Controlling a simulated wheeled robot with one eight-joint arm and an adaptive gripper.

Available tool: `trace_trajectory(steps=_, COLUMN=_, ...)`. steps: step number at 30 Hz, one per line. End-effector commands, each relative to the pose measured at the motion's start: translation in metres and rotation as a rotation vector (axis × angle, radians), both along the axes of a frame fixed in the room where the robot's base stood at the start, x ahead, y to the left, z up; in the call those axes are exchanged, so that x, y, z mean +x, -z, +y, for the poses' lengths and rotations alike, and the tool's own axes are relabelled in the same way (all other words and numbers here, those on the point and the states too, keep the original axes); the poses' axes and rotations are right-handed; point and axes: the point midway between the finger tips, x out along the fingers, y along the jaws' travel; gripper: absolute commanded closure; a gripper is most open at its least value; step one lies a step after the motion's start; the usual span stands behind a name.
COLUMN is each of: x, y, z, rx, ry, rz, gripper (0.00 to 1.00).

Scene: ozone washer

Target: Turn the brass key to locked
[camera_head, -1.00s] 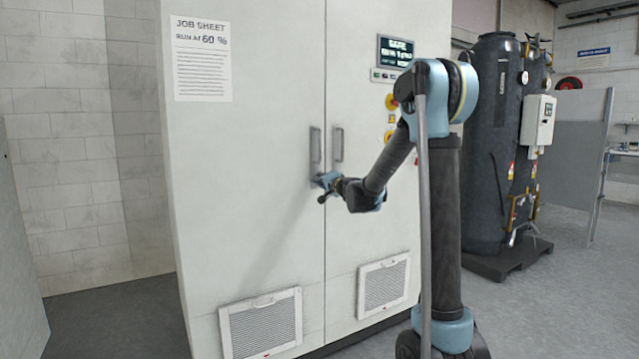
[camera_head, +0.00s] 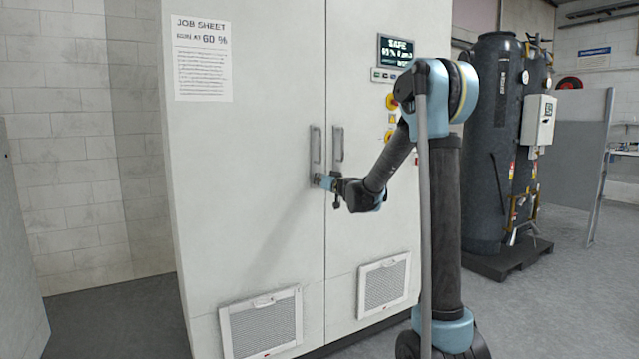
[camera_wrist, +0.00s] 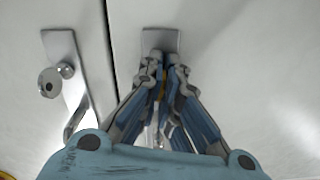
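The brass key is mostly hidden. A brass-coloured sliver (camera_wrist: 171,86) shows between the fingers in the wrist view. My gripper (camera_wrist: 166,66) has its fingertips close together at the lower part of a metal handle plate (camera_wrist: 160,38), and looks shut on the key. In the head view my gripper (camera_head: 319,180) is at the foot of the left door's handle (camera_head: 316,147), beside the door seam. The key's angle cannot be made out.
The right door's handle (camera_head: 338,145) is close beside; in the wrist view it appears as a metal handle (camera_wrist: 68,80) with a round lock. A lit display (camera_head: 396,50) and yellow-ringed controls (camera_head: 391,102) sit to the right. A job sheet (camera_head: 202,60) hangs left. Vent grilles (camera_head: 384,284) are below.

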Motion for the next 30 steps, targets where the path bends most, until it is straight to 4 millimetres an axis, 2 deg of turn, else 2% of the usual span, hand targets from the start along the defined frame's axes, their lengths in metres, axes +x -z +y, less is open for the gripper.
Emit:
trace_trajectory(steps=12, x=0.0019, y=0.0005, z=-0.0038, rx=-0.163, ry=0.009, rz=-0.108, gripper=1.00)
trace_trajectory(steps=29, x=0.0022, y=0.0003, z=-0.0046, rx=-0.187, ry=0.010, rz=-0.125, gripper=1.00)
trace_trajectory(steps=30, x=0.0023, y=0.0003, z=-0.0047, rx=-0.187, ry=0.010, rz=-0.125, gripper=0.92)
